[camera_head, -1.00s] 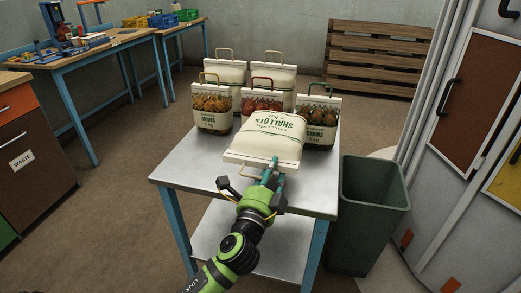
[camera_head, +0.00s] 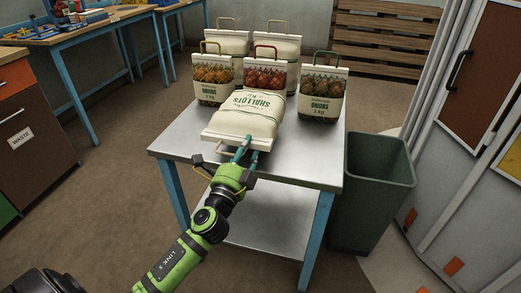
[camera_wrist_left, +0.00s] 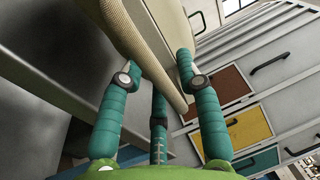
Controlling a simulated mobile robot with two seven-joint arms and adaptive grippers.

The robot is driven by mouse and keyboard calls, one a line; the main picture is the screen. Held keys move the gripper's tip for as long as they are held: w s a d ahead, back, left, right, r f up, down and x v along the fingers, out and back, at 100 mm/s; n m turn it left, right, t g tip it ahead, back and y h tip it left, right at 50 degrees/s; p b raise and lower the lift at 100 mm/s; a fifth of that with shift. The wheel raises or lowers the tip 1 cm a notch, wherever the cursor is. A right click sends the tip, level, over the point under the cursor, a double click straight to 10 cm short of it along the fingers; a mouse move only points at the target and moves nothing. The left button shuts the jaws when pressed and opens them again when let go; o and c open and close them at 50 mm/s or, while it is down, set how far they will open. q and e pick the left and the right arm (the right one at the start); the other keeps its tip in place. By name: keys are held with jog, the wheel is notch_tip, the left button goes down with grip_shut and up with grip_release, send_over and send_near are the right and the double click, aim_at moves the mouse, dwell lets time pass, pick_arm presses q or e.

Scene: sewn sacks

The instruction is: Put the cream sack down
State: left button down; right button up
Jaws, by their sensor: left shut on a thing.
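The cream sack (camera_head: 247,112), printed "SHALLOTS" in green, lies tilted over the middle of the metal table (camera_head: 185,140), its white top bar towards me. My left gripper (camera_head: 245,153) is shut on it at that near end. I cannot tell how much of the sack's underside rests on the table. My right gripper is not in view.
Behind are a red-handled sack (camera_head: 271,76), a left onion sack (camera_head: 214,80), a green-handled onion sack (camera_head: 322,92) and two plain cream sacks (camera_head: 232,42) (camera_head: 284,46). A dark bin (camera_head: 375,195) stands right of the table. The table's front right is bare.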

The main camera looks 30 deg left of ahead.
pick_arm(q)
jog(key=shift+a+f+b, duration=0.2)
jog(key=shift+f+b, duration=0.4)
jog(key=shift+f, duration=0.25)
jog(key=shift+a+f+b, duration=0.15)
jog(key=shift+f+b, duration=0.45)
jog(key=shift+f, duration=0.2)
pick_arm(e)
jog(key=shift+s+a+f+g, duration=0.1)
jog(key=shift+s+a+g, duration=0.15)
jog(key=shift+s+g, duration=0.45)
pick_arm(q)
jog(key=c, duration=1.2)
grip_release()
jog(key=shift+s+f, duration=0.1)
jog(key=shift+f, duration=0.5)
jog(key=o, duration=0.3)
jog(key=shift+o, duration=0.2)
jog(key=shift+r, duration=0.15)
jog(key=shift+s, duration=0.1)
